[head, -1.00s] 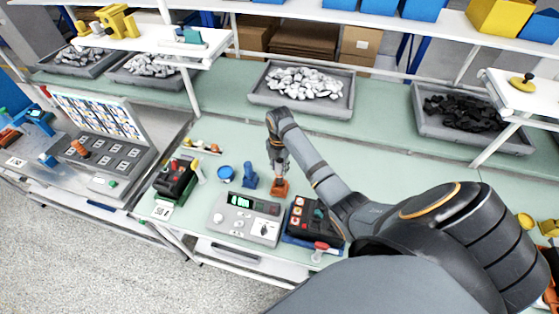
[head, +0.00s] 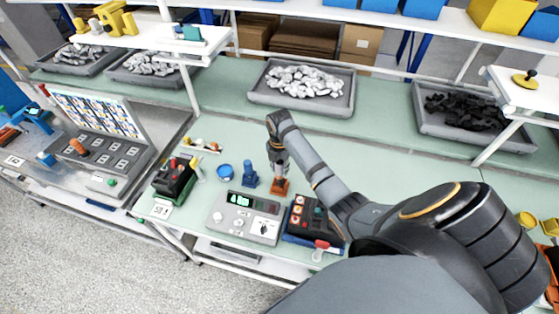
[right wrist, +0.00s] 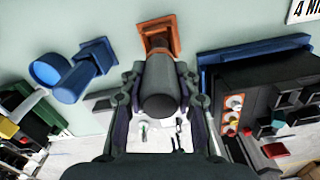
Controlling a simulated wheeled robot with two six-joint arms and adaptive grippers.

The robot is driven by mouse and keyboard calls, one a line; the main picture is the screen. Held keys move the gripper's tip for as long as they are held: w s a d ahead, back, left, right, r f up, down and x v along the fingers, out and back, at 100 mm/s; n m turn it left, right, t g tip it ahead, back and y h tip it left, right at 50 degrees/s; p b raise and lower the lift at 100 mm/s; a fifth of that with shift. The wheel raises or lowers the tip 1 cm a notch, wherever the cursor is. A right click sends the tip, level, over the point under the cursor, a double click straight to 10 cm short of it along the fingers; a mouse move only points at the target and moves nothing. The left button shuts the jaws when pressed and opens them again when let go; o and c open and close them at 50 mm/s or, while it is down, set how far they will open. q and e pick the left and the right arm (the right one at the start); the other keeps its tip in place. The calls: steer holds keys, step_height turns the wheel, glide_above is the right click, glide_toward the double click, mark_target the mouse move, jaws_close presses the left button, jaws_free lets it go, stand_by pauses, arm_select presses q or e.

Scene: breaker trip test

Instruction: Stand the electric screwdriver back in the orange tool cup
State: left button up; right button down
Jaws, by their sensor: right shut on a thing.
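My right gripper (head: 280,163) comes down over the orange tool cup (head: 279,189) on the green bench. It is shut on the electric screwdriver, a dark cylinder (right wrist: 160,92) between the fingers in the right wrist view. The orange cup (right wrist: 160,24) shows there just beyond the screwdriver, in line with it. The screwdriver's lower end meets or overlaps the cup's opening in that view; I cannot tell how deep it sits. In the head view the gripper mostly hides the screwdriver. My left gripper is out of view.
A blue stand (head: 250,175) and a blue round cup (head: 225,172) are left of the orange cup. A grey meter (head: 243,218) is in front, and a black control box (head: 309,218) is at front right. The bench behind is mostly clear.

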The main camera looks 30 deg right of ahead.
mark_target(280, 174)
steer(key=shift+f+b, duration=0.95)
steer(key=shift+f, duration=0.85)
steer(key=c, duration=0.9)
jaws_free()
steer(key=shift+r, duration=0.1)
step_height(280, 174, up, 12)
